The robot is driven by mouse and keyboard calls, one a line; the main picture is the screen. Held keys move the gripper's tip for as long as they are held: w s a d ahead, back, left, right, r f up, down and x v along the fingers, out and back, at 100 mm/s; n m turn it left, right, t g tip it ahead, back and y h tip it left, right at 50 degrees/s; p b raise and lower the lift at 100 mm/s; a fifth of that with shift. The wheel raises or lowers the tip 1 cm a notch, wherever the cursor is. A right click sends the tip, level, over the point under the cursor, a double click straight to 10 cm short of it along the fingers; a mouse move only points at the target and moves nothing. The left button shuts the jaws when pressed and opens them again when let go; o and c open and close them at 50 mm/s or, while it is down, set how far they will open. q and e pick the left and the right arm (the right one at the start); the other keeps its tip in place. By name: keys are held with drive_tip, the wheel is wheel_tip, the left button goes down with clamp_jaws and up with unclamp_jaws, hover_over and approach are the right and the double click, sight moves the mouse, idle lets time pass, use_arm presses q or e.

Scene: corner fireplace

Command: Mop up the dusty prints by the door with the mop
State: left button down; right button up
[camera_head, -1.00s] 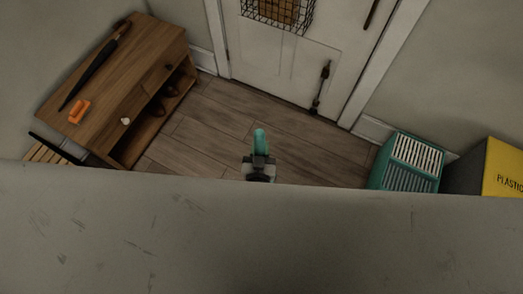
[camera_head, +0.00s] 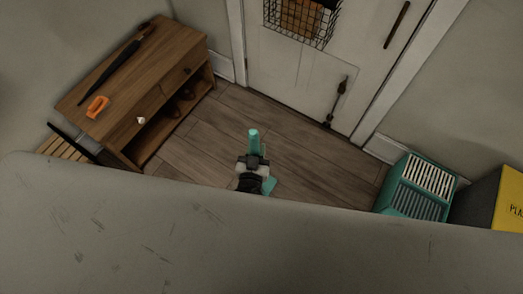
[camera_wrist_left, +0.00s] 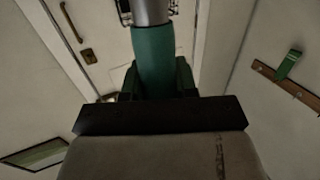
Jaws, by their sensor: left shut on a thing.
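The mop shows as a teal handle (camera_head: 254,142) sticking up above the wooden floor in the head view. My left gripper (camera_head: 254,162) is closed around this handle. A further teal piece shows just below the gripper. In the left wrist view the teal grip (camera_wrist_left: 154,60) sits between the dark fingers (camera_wrist_left: 155,84), with a grey pole above it. The mop's head is not visible. The white door (camera_head: 290,70) stands at the back. I make out no dusty prints on the visible floor (camera_head: 300,165). My right gripper is not in view.
A wooden cabinet (camera_head: 150,70) with an orange item (camera_head: 97,106) on top stands left of the door. A teal slatted bin (camera_head: 405,205) and a yellow-and-grey bin (camera_head: 508,205) stand at the right. Floor between them is clear.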

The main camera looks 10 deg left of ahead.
use_arm(q)
drive_tip(key=w+a+b, duration=0.3)
drive_tip(key=w+a, duration=0.2)
drive_tip(key=a, duration=0.7)
drive_tip(key=w+a+b, duration=0.3)
drive_tip(key=w+a, duration=0.2)
drive_tip(key=a, duration=0.7)
drive_tip(key=shift+f, duration=0.45)
idle(1.7)
drive_tip(key=shift+r, duration=0.1)
wheel_tip(320, 180, up, 8)
drive_tip(key=p, duration=0.7)
idle(0.9)
